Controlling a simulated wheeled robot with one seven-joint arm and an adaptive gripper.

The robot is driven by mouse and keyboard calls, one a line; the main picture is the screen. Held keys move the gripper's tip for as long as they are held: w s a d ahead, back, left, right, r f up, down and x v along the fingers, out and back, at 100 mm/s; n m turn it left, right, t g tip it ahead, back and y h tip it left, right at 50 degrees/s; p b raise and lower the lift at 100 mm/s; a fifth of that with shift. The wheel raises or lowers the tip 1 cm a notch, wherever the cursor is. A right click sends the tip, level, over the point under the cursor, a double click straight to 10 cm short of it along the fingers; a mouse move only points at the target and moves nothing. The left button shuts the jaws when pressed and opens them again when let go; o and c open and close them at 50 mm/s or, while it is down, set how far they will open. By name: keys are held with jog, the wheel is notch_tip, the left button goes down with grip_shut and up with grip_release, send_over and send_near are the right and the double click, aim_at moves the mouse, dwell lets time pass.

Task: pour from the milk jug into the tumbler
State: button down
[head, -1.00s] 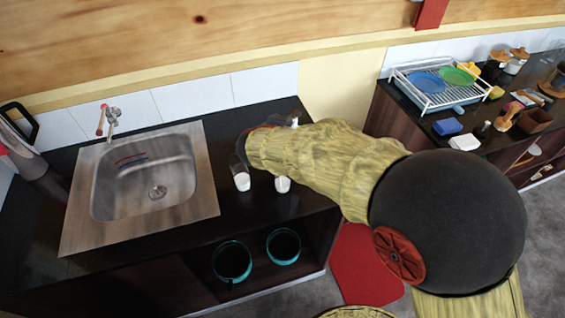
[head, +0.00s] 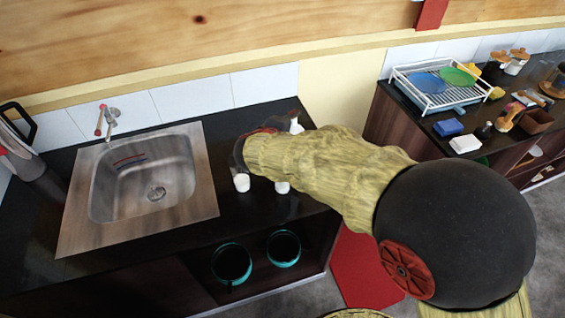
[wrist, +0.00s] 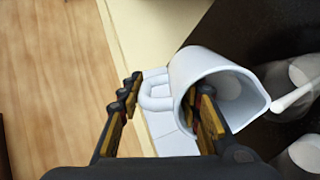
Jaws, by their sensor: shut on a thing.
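The white milk jug (wrist: 190,70) fills the middle of the wrist view, tilted, with its mouth facing my camera and its lip to the right. My gripper (wrist: 165,108) is shut on it, one finger inside the mouth and the other outside by the handle (wrist: 155,92). A white streak (wrist: 295,97) runs right from the lip and looks like milk. Two clear glasses with white inside, one (wrist: 306,70) above and one (wrist: 305,155) below, are at the right edge. In the head view they stand on the counter (head: 242,183) (head: 282,187); I cannot tell which is the tumbler.
A steel sink (head: 150,180) is left of the glasses. A white object (head: 296,123) shows behind my arm. Teal-rimmed pots (head: 231,262) sit on the shelf below. A dish rack (head: 437,85) stands on the right counter.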

jog(key=shift+s+r+b, duration=0.1)
jog(key=shift+r+b, duration=0.05)
jog(key=shift+b, duration=0.25)
jog(key=p, duration=0.2)
jog(key=w+g+p, duration=0.1)
jog(key=p, duration=0.1)
jog(key=shift+d+r, duration=0.1)
jog(key=shift+d, duration=0.15)
jog(key=g+y+p, duration=0.1)
jog(key=p, duration=0.4)
jog(key=w+g+p, duration=0.1)
jog(key=p, duration=0.4)
jog(key=shift+d+g+y, duration=0.25)
jog(key=shift+g+y, duration=0.15)
jog(key=shift+w+f+p, duration=0.1)
jog(key=shift+f+p, duration=0.2)
jog(key=shift+f, duration=0.3)
jog(key=shift+g+p, duration=0.3)
jog(key=shift+p, duration=0.25)
